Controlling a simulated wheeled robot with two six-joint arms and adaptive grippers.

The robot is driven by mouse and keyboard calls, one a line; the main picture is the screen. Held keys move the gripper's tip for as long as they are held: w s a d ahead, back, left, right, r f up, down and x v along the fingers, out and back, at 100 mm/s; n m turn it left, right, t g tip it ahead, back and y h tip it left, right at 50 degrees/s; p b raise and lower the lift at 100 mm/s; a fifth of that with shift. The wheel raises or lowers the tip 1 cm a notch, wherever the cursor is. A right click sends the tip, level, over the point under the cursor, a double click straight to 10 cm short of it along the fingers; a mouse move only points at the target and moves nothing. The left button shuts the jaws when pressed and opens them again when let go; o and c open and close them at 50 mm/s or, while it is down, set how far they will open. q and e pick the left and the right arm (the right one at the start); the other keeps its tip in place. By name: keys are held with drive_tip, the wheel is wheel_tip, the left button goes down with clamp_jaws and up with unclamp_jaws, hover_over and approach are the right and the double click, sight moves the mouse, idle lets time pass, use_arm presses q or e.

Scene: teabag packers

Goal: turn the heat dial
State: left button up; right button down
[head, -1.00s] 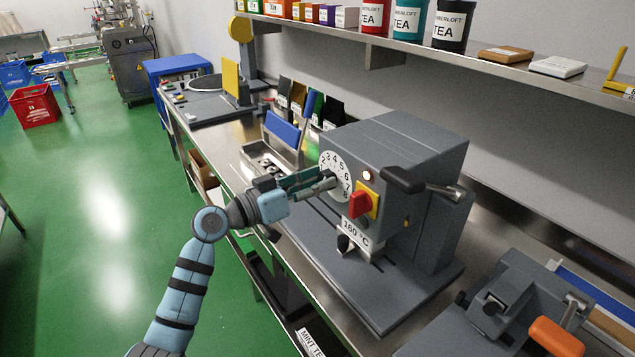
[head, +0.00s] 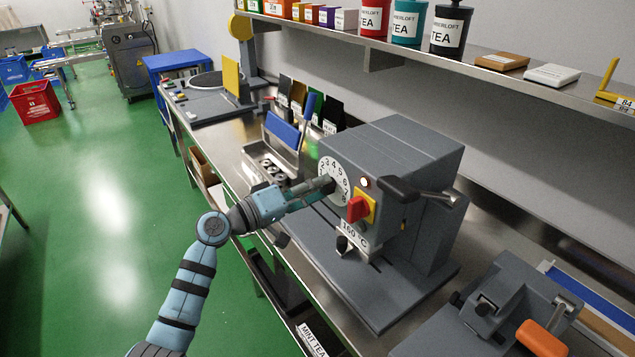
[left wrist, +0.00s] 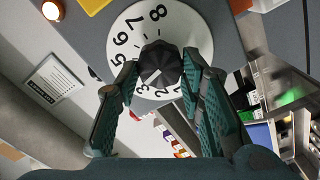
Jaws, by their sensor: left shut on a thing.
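The heat dial is a white numbered disc (head: 338,169) on the front of the grey sealing machine (head: 400,150), with a black ribbed knob (left wrist: 160,66) at its centre. In the left wrist view the knob's white pointer line aims near the 3. My left gripper (head: 326,185) reaches the dial from the left in the head view. Its two green fingers are shut on the knob, one on each side, in the left wrist view (left wrist: 158,84). My right gripper is in neither view.
A red switch on a yellow plate (head: 361,207), a lit lamp (head: 365,183), a black lever (head: 415,190) and a 160 °C label (head: 355,235) are close beside the dial. A tray with a blue panel (head: 283,131) stands behind my gripper. Shelf goods are above.

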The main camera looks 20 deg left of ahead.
use_arm(q)
drive_tip(key=shift+f+n+p, duration=0.15)
drive_tip(key=shift+n+p, duration=0.9)
drive_tip(key=shift+n, duration=1.2)
drive_tip(key=shift+f+n+p, duration=0.1)
drive_tip(key=shift+n+p, duration=0.95)
drive_tip(key=shift+n, duration=1.2)
drive_tip(key=o, duration=1.2)
drive_tip(key=shift+a, duration=0.15)
drive_tip(key=shift+c, duration=0.2)
drive_tip(key=shift+s, duration=0.1)
